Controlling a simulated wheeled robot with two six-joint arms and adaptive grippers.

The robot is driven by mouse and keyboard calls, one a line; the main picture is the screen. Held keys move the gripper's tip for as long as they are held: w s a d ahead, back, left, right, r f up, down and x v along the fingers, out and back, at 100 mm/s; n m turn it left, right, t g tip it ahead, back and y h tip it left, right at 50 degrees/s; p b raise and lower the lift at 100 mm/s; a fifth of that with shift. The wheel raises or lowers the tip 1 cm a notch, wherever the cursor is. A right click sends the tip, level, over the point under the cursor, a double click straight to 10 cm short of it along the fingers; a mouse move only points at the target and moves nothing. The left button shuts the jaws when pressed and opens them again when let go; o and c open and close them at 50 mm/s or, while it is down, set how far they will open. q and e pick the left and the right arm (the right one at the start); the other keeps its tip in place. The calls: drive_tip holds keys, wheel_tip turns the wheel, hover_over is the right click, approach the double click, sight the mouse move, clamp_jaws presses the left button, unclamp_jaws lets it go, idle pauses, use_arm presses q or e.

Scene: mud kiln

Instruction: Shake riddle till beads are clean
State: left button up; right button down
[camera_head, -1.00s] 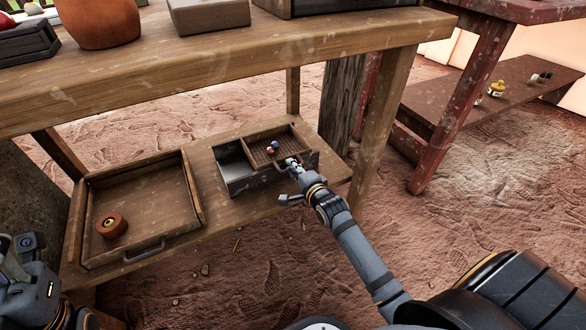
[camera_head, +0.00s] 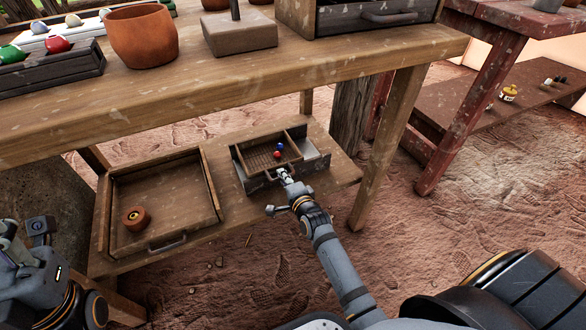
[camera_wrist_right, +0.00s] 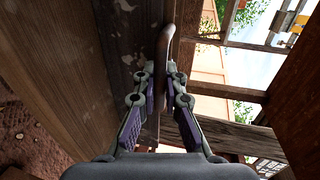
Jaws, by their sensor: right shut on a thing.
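The riddle (camera_head: 260,159), a small wooden-framed tray with a brown mesh floor, sits in the left part of a grey trough (camera_head: 317,163) on the low shelf. A blue bead and a red bead (camera_head: 277,155) lie close together on the mesh; whether dirt is on them is too small to tell. My right gripper (camera_head: 284,174) is at the riddle's front side, shut on its handle. In the right wrist view the fingers close around the brown curved handle (camera_wrist_right: 163,70). My left gripper (camera_head: 38,232) is at the lower left, apart from everything; its fingers are unclear.
A wooden tray (camera_head: 207,184) with a small round brown object (camera_head: 136,219) stands left of the trough. The table top (camera_head: 230,85) above holds a clay pot (camera_head: 140,38) and other items and overhangs the shelf. A table leg (camera_head: 388,150) stands to the right.

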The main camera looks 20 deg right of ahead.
drive_tip(key=shift+s+a+f, duration=0.1)
drive_tip(key=shift+f, duration=0.1)
drive_tip(key=c, duration=1.4)
unclamp_jaws()
drive_tip(key=shift+a+r, duration=0.1)
drive_tip(key=shift+a, duration=0.05)
drive_tip(key=shift+c, duration=0.2)
drive_tip(key=v, duration=1.2)
drive_tip(key=shift+r, duration=0.1)
